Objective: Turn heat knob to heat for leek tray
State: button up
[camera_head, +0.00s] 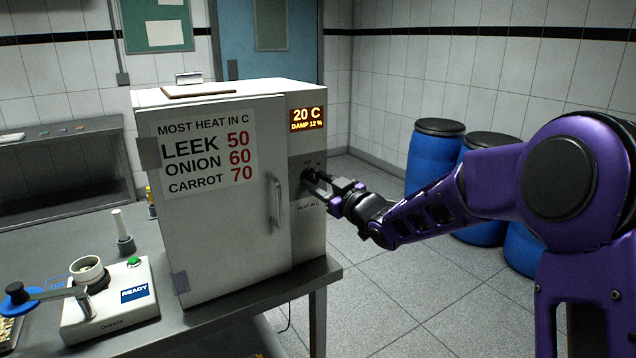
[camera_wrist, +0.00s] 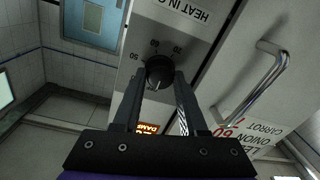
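The heat knob (camera_wrist: 159,72) is a round black dial on the grey panel of the white oven (camera_head: 225,225). In the wrist view, which is upside down, 50, 60 and 70 show around it; its light mark points toward the display side, away from those numbers. My gripper (camera_wrist: 161,76) has its fingertips on either side of the knob; whether they press on it I cannot tell. In the head view my gripper (camera_head: 313,182) reaches the panel from the right and partly hides the knob. The sign (camera_head: 205,152) reads leek 50, onion 60, carrot 70. The display (camera_head: 307,118) reads 20 C, damp 12 %.
The oven door handle (camera_head: 275,201) stands out left of the knob. The oven sits on a metal table (camera_head: 205,325) with a white READY device (camera_head: 110,308). Blue barrels (camera_head: 432,158) stand behind my arm.

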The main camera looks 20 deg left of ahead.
grip_shut()
jog(key=shift+m, duration=0.4)
jog(key=m+p, duration=0.1)
jog(key=m, duration=0.2)
jog(key=shift+m+p, duration=0.4)
jog(key=m+p, duration=0.1)
jog(key=m, duration=0.3)
jog(key=shift+m+t, duration=0.3)
jog(key=shift+m, duration=0.1)
jog(key=m+p, duration=0.1)
jog(key=m, duration=0.4)
jog(key=shift+f+m+t+p, duration=0.1)
jog(key=shift+m+t+p, duration=0.2)
jog(key=shift+p, duration=0.05)
jog(key=m, duration=0.5)
jog(key=shift+m+p, duration=0.3)
jog(key=shift+s, duration=0.1)
